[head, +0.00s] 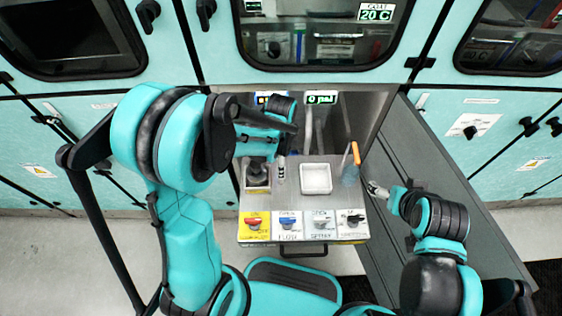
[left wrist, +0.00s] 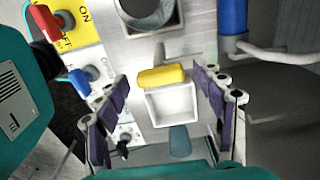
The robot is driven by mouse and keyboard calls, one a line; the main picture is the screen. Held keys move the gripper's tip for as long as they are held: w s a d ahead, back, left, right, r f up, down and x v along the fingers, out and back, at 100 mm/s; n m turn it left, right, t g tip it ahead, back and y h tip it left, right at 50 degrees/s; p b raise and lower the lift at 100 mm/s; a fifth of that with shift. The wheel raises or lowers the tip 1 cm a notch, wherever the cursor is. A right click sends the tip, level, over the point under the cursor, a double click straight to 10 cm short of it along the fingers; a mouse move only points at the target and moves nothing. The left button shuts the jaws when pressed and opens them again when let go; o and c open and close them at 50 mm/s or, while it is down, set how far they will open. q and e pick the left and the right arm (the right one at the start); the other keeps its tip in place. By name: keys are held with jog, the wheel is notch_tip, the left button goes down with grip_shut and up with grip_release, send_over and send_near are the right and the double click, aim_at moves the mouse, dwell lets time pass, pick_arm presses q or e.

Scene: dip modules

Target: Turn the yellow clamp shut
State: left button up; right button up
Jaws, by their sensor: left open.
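The yellow clamp (left wrist: 161,76) shows in the left wrist view as a rounded yellow bar beside a square white tray (left wrist: 171,105). I cannot make out the clamp in the head view, where my left arm covers part of the area. My left gripper (left wrist: 163,84) is open, with one purple-padded finger on each side of the clamp in the picture. I cannot tell whether either finger touches it. In the head view the left gripper (head: 281,168) points down over the metal worktop, left of the white tray. My right gripper (head: 377,190) is beside the worktop's right edge, small and unclear.
The front panel (head: 302,235) carries red, blue, white and black valve knobs. A bottle with an orange top (head: 354,155) stands at the worktop's right. A dark grey open door (head: 425,180) lies to the right. A blue cylinder (left wrist: 232,17) with a pipe shows in the wrist view.

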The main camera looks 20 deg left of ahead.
pick_arm(q)
jog(key=c, duration=1.2)
jog(key=shift+o, duration=0.2)
jog(key=n, duration=0.4)
jog(key=shift+n, duration=0.3)
jog(key=n, duration=0.4)
jog(key=shift+n+b, duration=0.3)
jog(key=shift+b, duration=0.05)
jog(key=n, duration=0.4)
jog(key=shift+n, duration=2.4)
